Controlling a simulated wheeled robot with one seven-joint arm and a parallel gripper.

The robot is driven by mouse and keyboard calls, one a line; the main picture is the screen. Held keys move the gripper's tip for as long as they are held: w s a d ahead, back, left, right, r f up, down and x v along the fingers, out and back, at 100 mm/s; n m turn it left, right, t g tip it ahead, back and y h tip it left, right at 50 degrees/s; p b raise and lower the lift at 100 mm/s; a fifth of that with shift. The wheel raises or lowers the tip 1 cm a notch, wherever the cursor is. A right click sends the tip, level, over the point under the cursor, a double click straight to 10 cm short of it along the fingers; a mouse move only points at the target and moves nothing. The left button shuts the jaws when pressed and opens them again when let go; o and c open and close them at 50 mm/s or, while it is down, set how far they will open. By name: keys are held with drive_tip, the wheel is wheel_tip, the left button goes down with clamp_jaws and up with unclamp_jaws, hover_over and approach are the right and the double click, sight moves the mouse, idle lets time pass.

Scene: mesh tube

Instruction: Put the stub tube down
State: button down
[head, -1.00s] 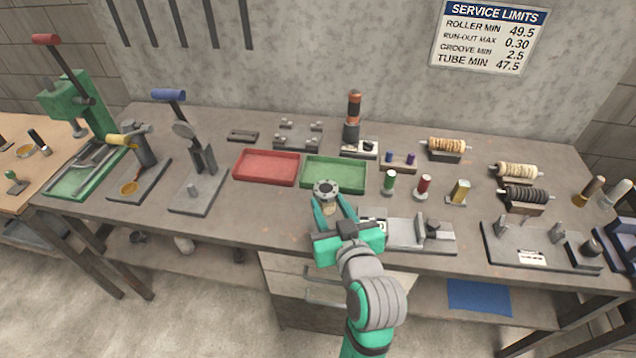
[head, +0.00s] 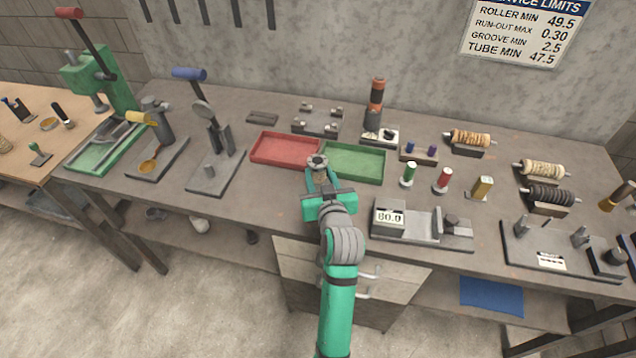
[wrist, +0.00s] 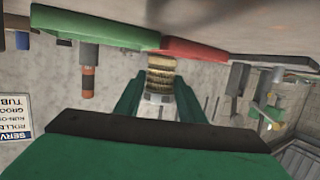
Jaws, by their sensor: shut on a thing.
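My gripper (head: 321,182) is shut on the stub tube (head: 317,162), which shows a grey round flanged end with a dark centre in the head view. The tube is held at the near edges of the red tray (head: 259,157) and the green tray (head: 372,177), in front of where they meet. In the wrist view, which is upside down, the tube (wrist: 160,80) stands between my fingers with a tan, banded body and a pale grey end. I cannot tell whether its far end touches anything.
A gauge block reading 80.0 (head: 389,220) stands to the right of my gripper. A green-topped post (head: 409,174), a red post (head: 443,180) and a brass block (head: 482,187) stand right of the green tray. Bare bench (head: 270,205) lies left of my gripper.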

sight(318, 183)
drive_tip(key=shift+w+a+f, duration=0.2)
drive_tip(key=shift+w+f, duration=0.3)
drive_tip(key=shift+f, duration=1.65)
drive_tip(key=shift+f, duration=0.1)
drive_tip(key=c, duration=1.2)
unclamp_jaws()
drive_tip(key=shift+f, duration=0.1)
drive_tip(key=shift+o, duration=0.2)
drive_tip(key=shift+s+r, duration=0.2)
drive_tip(key=v, duration=1.1)
drive_tip(key=shift+s+d+r, duration=0.1)
drive_tip(key=shift+s+r, duration=0.05)
drive_tip(key=shift+s, duration=0.15)
